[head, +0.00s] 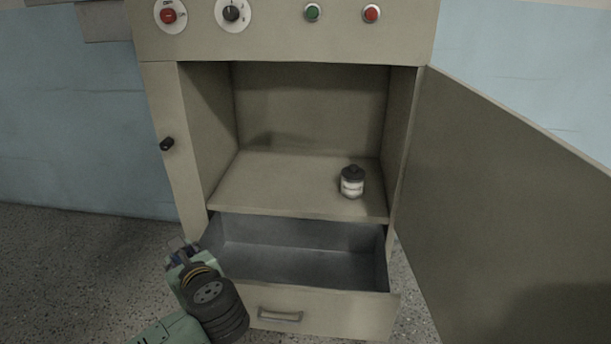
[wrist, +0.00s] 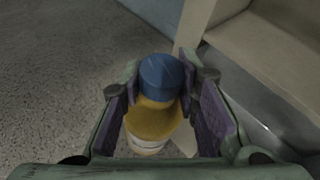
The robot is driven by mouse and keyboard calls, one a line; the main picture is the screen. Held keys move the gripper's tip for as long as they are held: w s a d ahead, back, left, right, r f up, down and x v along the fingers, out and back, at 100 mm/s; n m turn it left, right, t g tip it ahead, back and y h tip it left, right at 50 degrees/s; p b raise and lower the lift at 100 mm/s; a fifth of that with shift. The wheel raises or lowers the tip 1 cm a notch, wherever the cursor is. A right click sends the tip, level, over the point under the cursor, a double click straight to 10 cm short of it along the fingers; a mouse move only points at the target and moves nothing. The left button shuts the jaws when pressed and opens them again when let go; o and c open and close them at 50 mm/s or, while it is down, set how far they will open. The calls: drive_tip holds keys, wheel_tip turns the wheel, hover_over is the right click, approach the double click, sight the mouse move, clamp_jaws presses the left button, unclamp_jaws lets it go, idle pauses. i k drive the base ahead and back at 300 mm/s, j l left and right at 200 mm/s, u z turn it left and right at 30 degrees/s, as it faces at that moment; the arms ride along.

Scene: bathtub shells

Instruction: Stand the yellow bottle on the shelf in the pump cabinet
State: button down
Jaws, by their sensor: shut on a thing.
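The yellow bottle (wrist: 152,122) with a blue cap (wrist: 161,77) is held between the pads of my gripper (wrist: 165,100) in the wrist view. My gripper is shut on it, and its lower part is partly hidden. In the head view my gripper (head: 184,255) is at the lower left, beside the front left corner of the open drawer, below shelf height. The bottle is hard to make out there. The pump cabinet (head: 157,100) stands open, and its shelf (head: 270,185) shows above the drawer.
A small jar with a dark lid (head: 352,183) stands on the right of the shelf; the left and middle are clear. The empty drawer (head: 330,310) is pulled out below the shelf. The cabinet door (head: 510,200) is swung open to the right.

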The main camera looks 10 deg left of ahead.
sight(258, 186)
drive_tip(key=i, duration=1.35)
